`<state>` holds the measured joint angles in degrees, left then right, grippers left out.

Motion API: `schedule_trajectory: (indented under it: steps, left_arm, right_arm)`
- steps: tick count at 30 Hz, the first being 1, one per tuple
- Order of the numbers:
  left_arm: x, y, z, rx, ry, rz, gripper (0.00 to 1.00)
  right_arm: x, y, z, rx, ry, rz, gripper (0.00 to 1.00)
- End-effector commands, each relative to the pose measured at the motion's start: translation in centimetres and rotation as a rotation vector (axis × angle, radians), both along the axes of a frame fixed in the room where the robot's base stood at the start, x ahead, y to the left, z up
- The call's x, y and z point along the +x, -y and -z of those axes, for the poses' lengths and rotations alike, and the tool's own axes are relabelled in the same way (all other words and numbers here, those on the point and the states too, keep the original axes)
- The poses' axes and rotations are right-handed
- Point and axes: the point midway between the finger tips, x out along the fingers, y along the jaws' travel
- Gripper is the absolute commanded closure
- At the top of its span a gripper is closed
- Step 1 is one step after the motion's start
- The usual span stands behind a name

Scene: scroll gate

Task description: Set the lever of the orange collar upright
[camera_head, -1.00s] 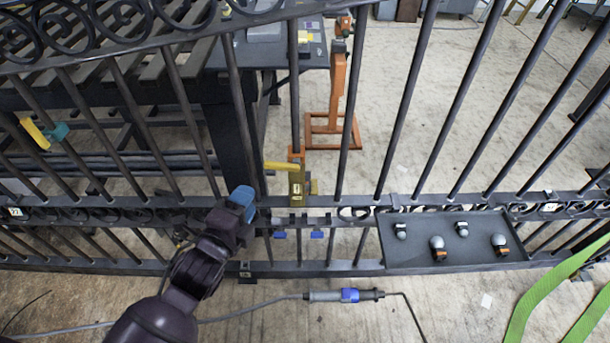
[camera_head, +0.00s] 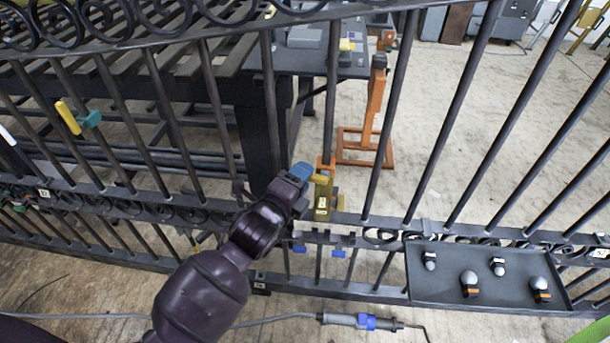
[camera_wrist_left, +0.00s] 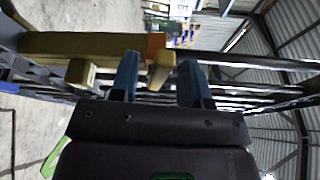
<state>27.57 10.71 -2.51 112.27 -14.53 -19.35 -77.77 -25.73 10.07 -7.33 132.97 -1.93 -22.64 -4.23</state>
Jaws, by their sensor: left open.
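The orange collar (camera_head: 326,166) sits on an upright bar of the dark gate, just above a brass-yellow block (camera_head: 322,203). Its yellow lever (camera_head: 319,179) points left toward my left gripper and is partly hidden by it. My left gripper (camera_head: 300,172) is open, its blue fingertips at the lever, left of the collar. In the left wrist view, a yellow bar end (camera_wrist_left: 161,67), seemingly the lever, shows between the two spread blue fingers (camera_wrist_left: 160,62), below the orange collar (camera_wrist_left: 157,42). I cannot tell whether the fingers touch it. My right gripper is not in view.
A teal collar (camera_head: 90,119) with a tilted yellow lever (camera_head: 68,117) sits on a bar at the left. A dark tray (camera_head: 450,290) with several small knobs is at the gate's lower right. Gate bars stand close around the collar. An orange stand (camera_head: 374,110) is behind.

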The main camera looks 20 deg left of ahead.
Motion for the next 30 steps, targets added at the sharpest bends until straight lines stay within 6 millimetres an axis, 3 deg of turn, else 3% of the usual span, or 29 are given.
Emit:
schedule_trajectory:
  steps: [6,15,23,30]
  left_arm:
    - [1.15,0.1,0.1,-0.001,-0.001,-0.001,0.57]
    - [1.26,0.11,0.03,-0.001,0.0,-0.001,0.57]
    - [1.23,0.12,0.03,-0.001,0.0,0.0,0.97]
    - [1.23,0.13,0.01,-0.001,0.0,0.0,1.0]
  right_arm:
    - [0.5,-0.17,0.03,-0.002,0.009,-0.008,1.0]
    - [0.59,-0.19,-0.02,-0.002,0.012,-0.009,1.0]
    - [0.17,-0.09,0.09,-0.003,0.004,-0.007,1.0]
    - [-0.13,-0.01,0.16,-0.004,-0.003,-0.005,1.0]
